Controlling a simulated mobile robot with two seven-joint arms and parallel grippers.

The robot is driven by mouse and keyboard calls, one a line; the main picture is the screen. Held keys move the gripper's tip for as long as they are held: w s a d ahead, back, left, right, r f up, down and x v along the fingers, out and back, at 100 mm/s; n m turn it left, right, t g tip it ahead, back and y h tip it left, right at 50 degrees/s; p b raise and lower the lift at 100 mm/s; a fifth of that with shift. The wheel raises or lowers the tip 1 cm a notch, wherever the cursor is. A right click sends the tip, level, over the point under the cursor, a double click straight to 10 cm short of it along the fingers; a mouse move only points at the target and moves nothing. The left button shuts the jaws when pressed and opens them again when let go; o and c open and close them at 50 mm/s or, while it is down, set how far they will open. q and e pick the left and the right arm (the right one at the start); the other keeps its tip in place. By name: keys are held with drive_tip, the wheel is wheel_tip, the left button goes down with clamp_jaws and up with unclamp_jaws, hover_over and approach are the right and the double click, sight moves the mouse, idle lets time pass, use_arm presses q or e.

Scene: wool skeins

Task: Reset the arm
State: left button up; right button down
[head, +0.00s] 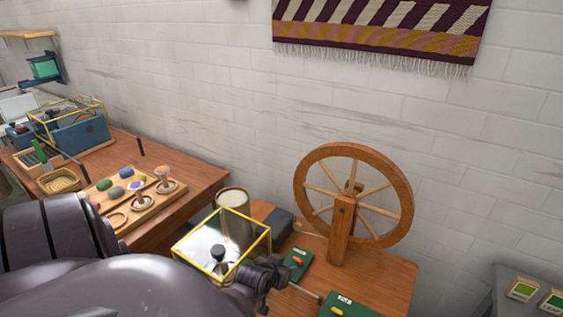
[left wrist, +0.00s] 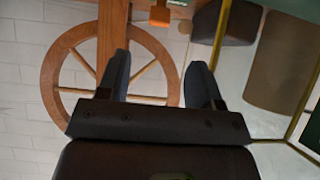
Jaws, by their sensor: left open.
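My left arm comes in from the left in the head view, its dark gripper (head: 268,277) beside the front right corner of a yellow-framed glass case (head: 267,240). In the left wrist view the two fingers of the left gripper (left wrist: 160,72) are apart with nothing between them. The wooden spinning wheel (head: 404,205) stands behind and to the right of the gripper; its rim (left wrist: 52,75) shows behind the fingers in the left wrist view. My right gripper is in neither view.
Green cards (head: 300,258) lie on the wooden table near my gripper. A cream cylinder (head: 233,197) stands behind the glass case. On the left table, a wooden tray (head: 152,205) holds several coloured wool balls. A grey surface (head: 505,273) with cards is at right.

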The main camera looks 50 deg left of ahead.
use_arm(q)
drive_tip(key=shift+s+r, duration=0.1)
idle(0.6)
drive_tip(key=d+r+m+t+h+b, duration=0.1)
drive_tip(key=d+r+m+t, duration=0.25)
drive_tip(key=d, duration=0.55)
drive_tip(key=s+d+f+m+g+h+b, duration=0.1)
drive_tip(key=s+d+f+g+h, duration=0.1)
drive_tip(key=s+d, duration=0.5)
drive_tip(key=s+f, duration=0.1)
drive_tip(key=s, duration=0.3)
drive_tip(key=shift+d+f, duration=0.15)
drive_tip(key=shift+f, duration=0.2)
drive_tip(key=shift+c, duration=1.3)
drive_tip(key=shift+s, duration=0.1)
drive_tip(key=shift+c, duration=0.3)
